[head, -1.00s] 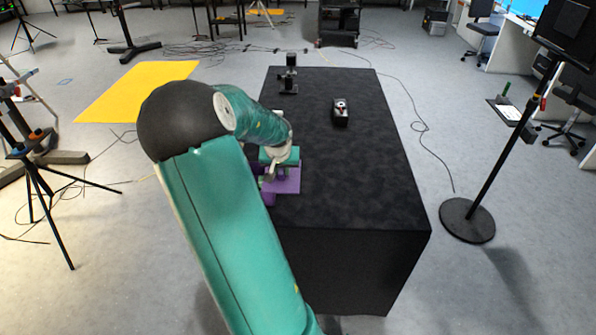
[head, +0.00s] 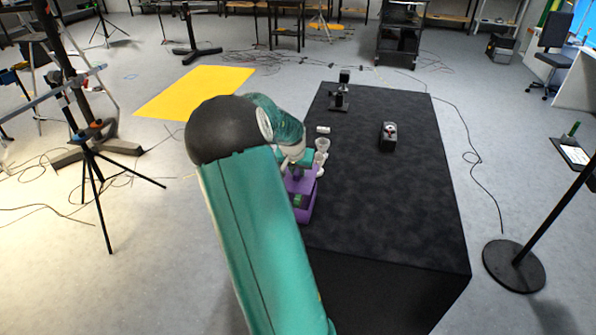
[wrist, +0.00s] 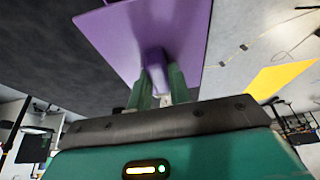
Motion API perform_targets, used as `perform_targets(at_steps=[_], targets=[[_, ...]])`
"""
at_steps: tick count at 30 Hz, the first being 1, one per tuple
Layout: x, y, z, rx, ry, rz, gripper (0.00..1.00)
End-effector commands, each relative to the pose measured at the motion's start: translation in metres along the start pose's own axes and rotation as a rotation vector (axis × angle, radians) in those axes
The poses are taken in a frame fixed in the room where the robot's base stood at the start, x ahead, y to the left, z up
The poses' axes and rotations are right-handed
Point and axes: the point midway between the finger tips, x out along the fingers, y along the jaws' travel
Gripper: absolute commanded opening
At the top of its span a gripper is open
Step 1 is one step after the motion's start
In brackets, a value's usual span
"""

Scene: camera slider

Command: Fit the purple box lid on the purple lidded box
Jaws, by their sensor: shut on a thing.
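The purple box lid (wrist: 125,35) is a flat square plate in the wrist view. My gripper (wrist: 160,78) is shut on the purple knob standing from its middle, a green finger on each side. In the head view, the purple lidded box (head: 306,214) stands at the left edge of the black table, its near part open with something green inside. Purple also shows just under my gripper, close to the box; the lid and box overlap there, and I cannot tell whether they touch. My arm hides part of the box.
Pale cups (head: 321,144) stand just beyond the box on the black table (head: 400,200). A small white cylinder (head: 322,129), a black stand (head: 340,100) and a black device (head: 388,136) are farther back. The table's right and front are clear.

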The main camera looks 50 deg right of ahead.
Motion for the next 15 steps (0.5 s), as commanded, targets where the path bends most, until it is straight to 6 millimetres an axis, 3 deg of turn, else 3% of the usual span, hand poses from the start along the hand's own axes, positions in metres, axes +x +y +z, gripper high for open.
perform_targets(at_steps=[7, 15], targets=[[0.006, -0.001, 0.004, -0.001, 0.0, 0.0, 0.0], [0.033, -0.001, 0.015, -0.002, -0.001, 0.0, 0.0]])
